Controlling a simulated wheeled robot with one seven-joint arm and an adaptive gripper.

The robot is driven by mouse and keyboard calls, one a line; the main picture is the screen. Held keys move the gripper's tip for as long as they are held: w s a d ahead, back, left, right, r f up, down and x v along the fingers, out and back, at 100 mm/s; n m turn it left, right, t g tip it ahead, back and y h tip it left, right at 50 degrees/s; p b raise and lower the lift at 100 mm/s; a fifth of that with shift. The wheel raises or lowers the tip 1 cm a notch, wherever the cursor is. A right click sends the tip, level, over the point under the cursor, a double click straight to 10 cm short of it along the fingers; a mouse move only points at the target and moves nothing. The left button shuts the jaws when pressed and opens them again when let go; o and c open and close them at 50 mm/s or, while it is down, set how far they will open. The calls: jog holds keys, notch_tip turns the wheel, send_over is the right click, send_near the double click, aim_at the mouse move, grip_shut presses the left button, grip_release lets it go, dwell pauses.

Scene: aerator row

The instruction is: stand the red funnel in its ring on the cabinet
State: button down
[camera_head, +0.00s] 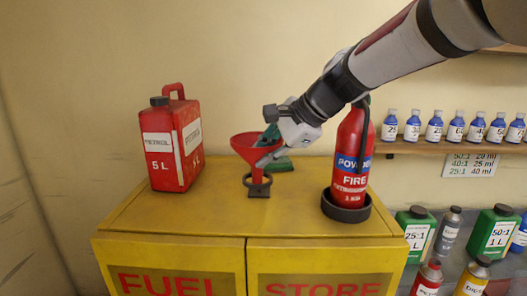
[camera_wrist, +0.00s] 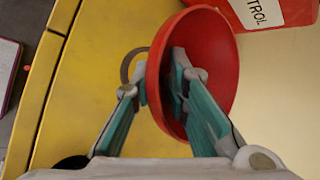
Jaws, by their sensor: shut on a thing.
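My gripper (camera_head: 268,150) is shut on the funnel's rim side, coming from the right. In the wrist view my gripper's teal fingers (camera_wrist: 178,90) pinch the wall of the funnel (camera_wrist: 215,60). The dark ring (camera_head: 257,181) on its small stand is right below the funnel's narrow end. A grey arc of the ring (camera_wrist: 128,68) shows past the funnel's edge in the wrist view. I cannot tell whether the spout is inside the ring.
A red petrol can (camera_head: 172,140) stands left on the cabinet (camera_head: 215,225). A red fire extinguisher (camera_head: 352,160) in a dark base stands close on the right, beneath my arm. Small blue bottles (camera_head: 433,127) line a shelf at right.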

jog(key=shift+f, duration=0.25)
jog(key=shift+f, duration=0.35)
jog(key=shift+f+b, duration=0.3)
jog(key=shift+f, duration=0.05)
jog(key=shift+f, duration=0.35)
jog(key=shift+f, duration=0.35)
jog(key=shift+f+b, duration=0.3)
jog(key=shift+b, duration=0.1)
jog(key=shift+f, duration=0.15)
jog(key=c, duration=1.4)
grip_release()
jog(key=shift+c, duration=0.2)
